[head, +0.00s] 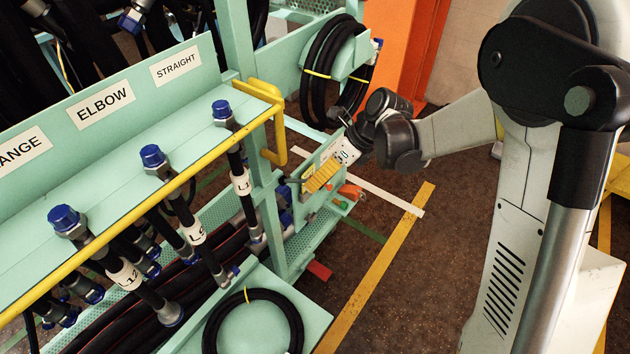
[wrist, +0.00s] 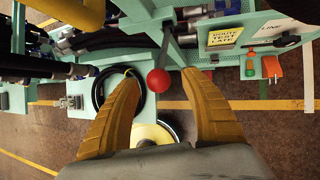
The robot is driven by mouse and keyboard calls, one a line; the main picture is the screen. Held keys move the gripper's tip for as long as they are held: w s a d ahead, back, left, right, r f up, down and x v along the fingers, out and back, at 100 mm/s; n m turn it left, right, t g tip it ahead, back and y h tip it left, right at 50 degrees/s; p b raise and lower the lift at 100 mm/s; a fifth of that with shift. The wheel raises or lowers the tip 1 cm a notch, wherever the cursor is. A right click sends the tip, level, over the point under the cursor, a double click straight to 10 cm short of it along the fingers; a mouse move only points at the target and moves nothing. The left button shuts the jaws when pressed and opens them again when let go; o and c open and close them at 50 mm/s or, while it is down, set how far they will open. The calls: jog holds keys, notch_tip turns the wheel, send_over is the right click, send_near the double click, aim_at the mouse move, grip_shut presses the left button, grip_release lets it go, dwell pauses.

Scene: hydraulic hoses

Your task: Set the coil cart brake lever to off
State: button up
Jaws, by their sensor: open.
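The brake lever shows in the wrist view as a red ball knob (wrist: 158,80) on a thin grey rod (wrist: 165,45) beside the cart's mint-green frame. My gripper (wrist: 160,74) is open. Its two yellow fingers stand left and right of the knob in the picture, with clear gaps on both sides. I cannot tell whether the knob lies at fingertip depth. In the head view my gripper (head: 320,177) is at the right end of the mint-green cart (head: 300,330), and the knob cannot be made out there. No on or off marking is readable.
A black hose coil (wrist: 96,90) is behind the left finger. A yellow rail (head: 200,143) and hanging hoses are to the left.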

jog(key=v, duration=1)
